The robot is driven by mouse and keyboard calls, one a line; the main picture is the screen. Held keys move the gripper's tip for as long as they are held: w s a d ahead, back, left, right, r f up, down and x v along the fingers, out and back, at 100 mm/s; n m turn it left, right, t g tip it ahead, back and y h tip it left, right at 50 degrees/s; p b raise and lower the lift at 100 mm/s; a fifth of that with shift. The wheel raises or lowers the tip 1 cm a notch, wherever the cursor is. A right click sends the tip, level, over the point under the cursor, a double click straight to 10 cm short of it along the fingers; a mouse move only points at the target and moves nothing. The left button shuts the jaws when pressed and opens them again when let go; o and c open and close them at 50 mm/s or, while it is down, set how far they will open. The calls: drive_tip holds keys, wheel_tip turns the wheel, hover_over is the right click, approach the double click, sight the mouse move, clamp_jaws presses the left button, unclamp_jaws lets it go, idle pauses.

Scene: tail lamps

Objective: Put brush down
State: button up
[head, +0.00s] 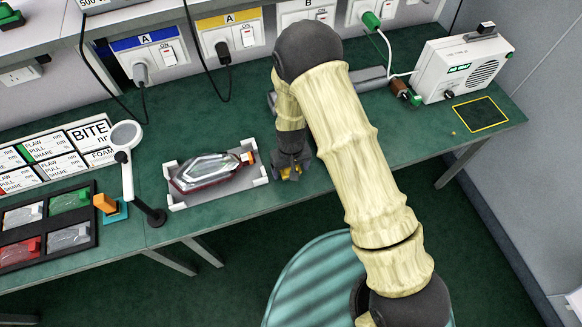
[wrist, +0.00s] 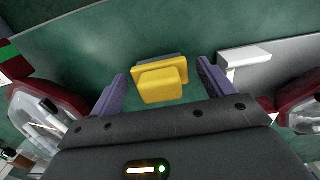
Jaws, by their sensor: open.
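The brush (wrist: 160,84) shows in the wrist view as a yellow block with a grey strip behind it, on the green bench top. It lies between my gripper's (wrist: 162,72) two purple fingers, with a gap on each side. My gripper is open and not closed on it. In the head view, my gripper (head: 291,163) is low over the bench, just right of the white cradle, and a bit of the yellow brush (head: 291,173) shows beneath it. My gripper hides most of the brush there.
A white cradle (head: 184,203) holds a clear and red tail lamp (head: 207,172), close left of my gripper. A magnifier (head: 126,135) on a stand and a dark tray (head: 95,222) are farther left. A white radio-like box (head: 463,67) stands at right. Bare bench lies right of my arm.

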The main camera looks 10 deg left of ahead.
wheel_tip(320, 180, up, 12)
drive_tip(key=b, duration=0.1)
drive_tip(key=shift+r, duration=0.15)
idle(0.5)
idle(0.6)
drive_tip(key=d+r+m+t, duration=0.1)
drive_tip(key=d+r+m, duration=0.1)
drive_tip(key=d+r, duration=0.35)
drive_tip(key=d+r+m, duration=0.1)
drive_tip(key=d+r, duration=0.2)
drive_tip(key=d, duration=0.6)
drive_tip(key=s+d+r+m, duration=0.1)
drive_tip(key=s+d+r, duration=0.1)
drive_tip(key=d, duration=0.3)
drive_tip(key=s+d+r+m+t, duration=0.1)
drive_tip(key=s+d+r+m, duration=0.1)
drive_tip(key=s+d, duration=0.3)
drive_tip(key=shift+d+r+t, duration=0.3)
drive_tip(key=shift+d+r, duration=0.3)
drive_tip(key=shift+r, duration=0.15)
